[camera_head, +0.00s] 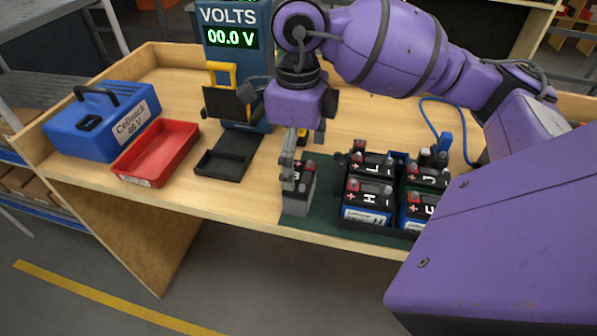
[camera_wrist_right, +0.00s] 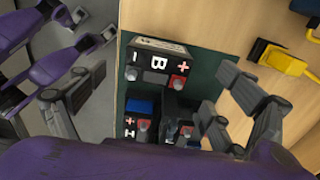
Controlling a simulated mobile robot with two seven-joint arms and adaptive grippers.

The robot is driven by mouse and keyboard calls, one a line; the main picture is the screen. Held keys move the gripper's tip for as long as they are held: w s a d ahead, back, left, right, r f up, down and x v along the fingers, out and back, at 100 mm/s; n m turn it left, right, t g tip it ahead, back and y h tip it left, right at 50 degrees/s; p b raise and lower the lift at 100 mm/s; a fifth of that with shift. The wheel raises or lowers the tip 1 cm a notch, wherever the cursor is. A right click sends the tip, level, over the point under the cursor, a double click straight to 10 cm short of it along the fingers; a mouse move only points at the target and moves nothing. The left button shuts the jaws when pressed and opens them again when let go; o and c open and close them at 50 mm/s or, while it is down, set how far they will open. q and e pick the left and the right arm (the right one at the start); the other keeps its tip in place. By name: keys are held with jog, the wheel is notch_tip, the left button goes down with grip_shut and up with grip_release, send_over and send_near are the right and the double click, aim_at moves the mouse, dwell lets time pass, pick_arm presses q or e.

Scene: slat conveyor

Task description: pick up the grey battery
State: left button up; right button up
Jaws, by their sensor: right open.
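The grey battery (camera_head: 298,203) stands upright at the left front of the dark green mat (camera_head: 325,228), with a black top and a red terminal. In the right wrist view the battery marked B (camera_wrist_right: 150,62) lies between the two spread fingers. My right gripper (camera_head: 300,152) is open, pointing down at the battery, with a finger in front of its upper part. It also shows in the wrist view (camera_wrist_right: 145,90). Whether a finger touches the battery is unclear. Purple and grey parts at the left of the wrist view look like my left gripper (camera_wrist_right: 90,30), its opening unclear.
A black crate of several lettered batteries (camera_head: 352,217) stands close right of the grey battery. A voltmeter (camera_head: 233,75) with yellow and black clamps, a black tray (camera_head: 212,163), a red tray (camera_head: 160,155) and a blue case (camera_head: 100,125) stand left. The table's front edge is near.

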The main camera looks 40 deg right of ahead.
aim_at(301, 177)
jog(key=shift+d+f, duration=0.15)
jog(key=shift+f, duration=0.25)
jog(key=shift+s+a+f, duration=0.15)
jog(key=shift+s+f, duration=0.1)
jog(key=shift+f, duration=0.35)
jog(key=shift+s+a+f, duration=0.1)
jog(key=shift+s+f, duration=0.1)
jog(key=shift+f, duration=0.35)
jog(key=f, duration=0.2)
jog(key=f+p, duration=0.1)
jog(key=shift+w+d+f, duration=0.15)
jog(key=shift+d+f, duration=0.1)
jog(key=shift+f, duration=0.45)
pick_arm(q)
jog(key=shift+s+r, duration=0.25)
jog(key=shift+s, duration=0.2)
pick_arm(e)
jog(key=shift+c, duration=0.3)
